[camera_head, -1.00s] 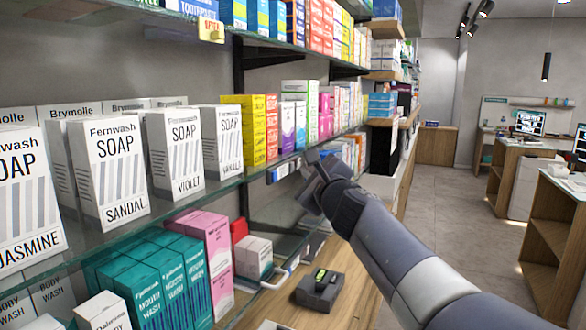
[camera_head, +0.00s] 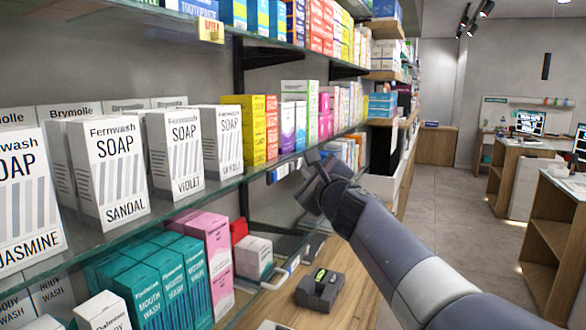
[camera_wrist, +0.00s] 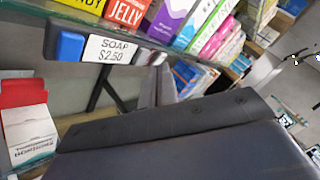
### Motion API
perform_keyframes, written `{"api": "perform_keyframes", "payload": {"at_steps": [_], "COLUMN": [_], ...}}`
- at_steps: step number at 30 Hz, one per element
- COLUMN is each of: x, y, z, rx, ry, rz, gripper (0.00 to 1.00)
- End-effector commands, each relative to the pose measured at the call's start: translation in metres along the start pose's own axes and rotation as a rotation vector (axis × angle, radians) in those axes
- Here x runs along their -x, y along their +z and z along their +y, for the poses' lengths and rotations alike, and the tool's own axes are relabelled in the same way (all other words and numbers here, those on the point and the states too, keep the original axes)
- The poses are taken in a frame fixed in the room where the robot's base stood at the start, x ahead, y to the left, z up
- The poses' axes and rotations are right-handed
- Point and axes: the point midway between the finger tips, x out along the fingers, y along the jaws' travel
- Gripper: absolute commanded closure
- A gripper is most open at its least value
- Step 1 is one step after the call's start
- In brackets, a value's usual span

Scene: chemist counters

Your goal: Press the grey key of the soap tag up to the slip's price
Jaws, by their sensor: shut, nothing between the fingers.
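The soap tag (camera_wrist: 110,50) hangs on the shelf's front edge in the wrist view and reads "SOAP $2.50". A blue key (camera_wrist: 67,46) is at its left end. A small grey part at its right end, by my fingertips, looks like the grey key (camera_wrist: 155,58). My gripper (camera_wrist: 161,80) is shut and empty, its narrow fingers pointing up at that end; I cannot tell whether they touch it. In the head view my gripper (camera_head: 314,160) is just right of the tag (camera_head: 284,170), below the glass shelf edge. I cannot make out the price slip.
White soap boxes (camera_head: 112,170) and coloured boxes stand on the shelf. Pink and teal boxes (camera_head: 207,258) fill the level below. A dark device with a green display (camera_head: 320,290) lies on the wooden counter. The aisle floor (camera_head: 445,215) at right is clear.

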Motion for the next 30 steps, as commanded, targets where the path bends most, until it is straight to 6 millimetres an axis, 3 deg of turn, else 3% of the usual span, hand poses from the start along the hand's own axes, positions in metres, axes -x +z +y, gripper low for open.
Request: {"api": "perform_keyframes", "payload": {"at_steps": [30], "x": [-0.006], "y": [0.0047], "z": [0.0042], "rx": [0.0], "ry": [0.0], "rz": [0.0], "gripper": [1.0]}}
